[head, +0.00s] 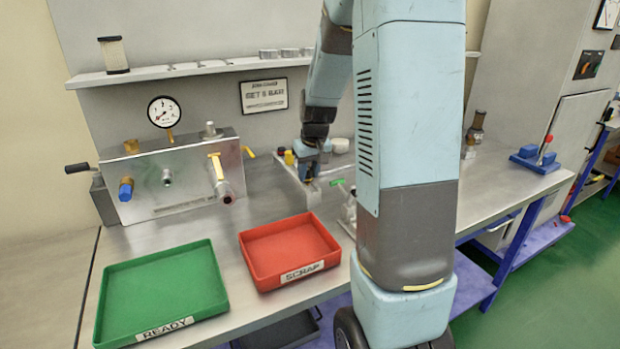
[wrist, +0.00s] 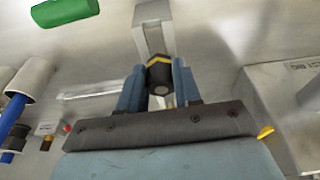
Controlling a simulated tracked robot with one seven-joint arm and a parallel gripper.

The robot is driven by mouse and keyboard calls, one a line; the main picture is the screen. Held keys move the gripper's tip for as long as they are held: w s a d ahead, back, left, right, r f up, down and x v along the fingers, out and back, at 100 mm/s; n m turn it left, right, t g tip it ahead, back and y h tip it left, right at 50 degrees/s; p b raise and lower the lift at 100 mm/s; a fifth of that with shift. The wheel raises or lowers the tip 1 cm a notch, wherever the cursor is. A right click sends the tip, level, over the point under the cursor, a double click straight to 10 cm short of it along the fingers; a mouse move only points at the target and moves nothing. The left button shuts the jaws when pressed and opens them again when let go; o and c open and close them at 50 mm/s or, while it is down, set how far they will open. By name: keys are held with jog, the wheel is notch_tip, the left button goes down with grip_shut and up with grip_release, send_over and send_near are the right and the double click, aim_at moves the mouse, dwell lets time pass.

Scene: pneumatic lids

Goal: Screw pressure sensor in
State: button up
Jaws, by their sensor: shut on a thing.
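My gripper (head: 308,172) is low over the middle of the bench, by a grey metal block, in the head view. In the wrist view my gripper (wrist: 158,85) has its two blue fingers closed on a dark hexagonal part with a yellow band (wrist: 159,75), which looks like the pressure sensor. The held part is not clear in the head view.
A red SCRAP tray (head: 290,250) and a green READY tray (head: 160,290) stand at the front. A metal manifold with a gauge (head: 170,175) stands at the back left. A green cylinder (wrist: 65,10) and a white cylinder (wrist: 30,77) lie left of my gripper.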

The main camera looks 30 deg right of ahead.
aim_at(308, 169)
jog(key=shift+w+v, duration=0.25)
jog(key=shift+v, duration=0.7)
jog(key=shift+w+v, duration=0.2)
jog(key=shift+v, duration=0.75)
jog(key=shift+s, duration=0.15)
